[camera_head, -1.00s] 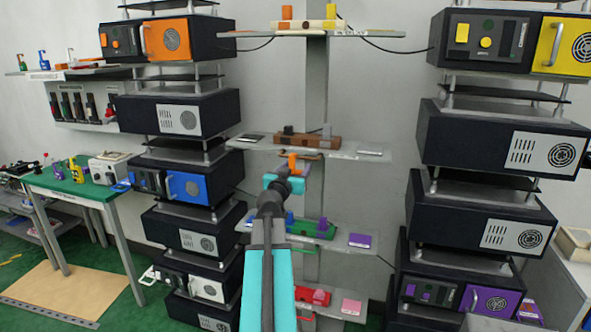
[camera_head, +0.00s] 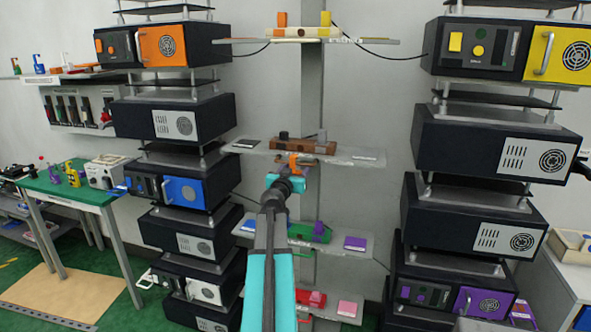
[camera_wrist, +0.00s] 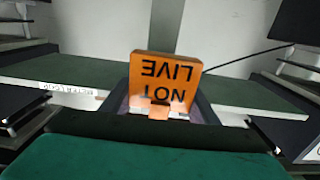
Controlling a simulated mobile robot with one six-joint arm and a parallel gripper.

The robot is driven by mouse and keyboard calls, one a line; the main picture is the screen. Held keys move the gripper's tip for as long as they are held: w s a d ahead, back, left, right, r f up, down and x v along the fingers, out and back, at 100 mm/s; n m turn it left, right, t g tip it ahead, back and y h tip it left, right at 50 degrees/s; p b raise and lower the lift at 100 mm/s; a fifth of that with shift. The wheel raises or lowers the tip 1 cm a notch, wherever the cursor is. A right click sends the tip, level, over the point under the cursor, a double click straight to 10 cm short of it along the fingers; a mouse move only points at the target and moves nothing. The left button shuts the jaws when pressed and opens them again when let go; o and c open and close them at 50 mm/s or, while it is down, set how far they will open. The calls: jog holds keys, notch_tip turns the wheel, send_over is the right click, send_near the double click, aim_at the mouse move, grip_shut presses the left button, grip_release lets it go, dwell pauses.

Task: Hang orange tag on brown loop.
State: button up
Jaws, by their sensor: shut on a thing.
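The orange tag (camera_wrist: 166,82) faces the wrist camera, with the words "NOT LIVE" upside down. My gripper (camera_head: 292,176) is shut on its narrow end; the tag (camera_head: 294,162) also shows in the head view, at the front edge of the middle shelf. A brown block (camera_head: 305,146) with a dark knob and a grey knob sits on that shelf. I cannot clearly make out the brown loop; my gripper and the tag cover part of the area under the block. I cannot tell whether the tag touches the shelf.
The middle shelf (camera_head: 345,153) juts out from a grey post, with a lower shelf (camera_head: 338,244) holding a green block (camera_head: 309,232) below it. Stacks of dark boxes stand left (camera_head: 180,120) and right (camera_head: 490,146). A green table (camera_head: 65,186) is at far left.

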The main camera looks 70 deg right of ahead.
jog(key=shift+d+f+b, duration=0.25)
jog(key=shift+f+b, duration=0.35)
jog(key=shift+b, duration=0.3)
jog(key=shift+f, duration=0.15)
jog(key=o, duration=1.1)
jog(key=shift+a+b, duration=0.2)
jog(key=shift+b, duration=0.15)
jog(key=shift+s+a+b, duration=0.2)
jog(key=shift+a+b, duration=1.3)
jog(key=shift+a, duration=1.9)
jog(key=shift+s+a+b, duration=0.15)
jog(key=shift+a+b, duration=1.3)
jog(key=shift+a, duration=1.9)
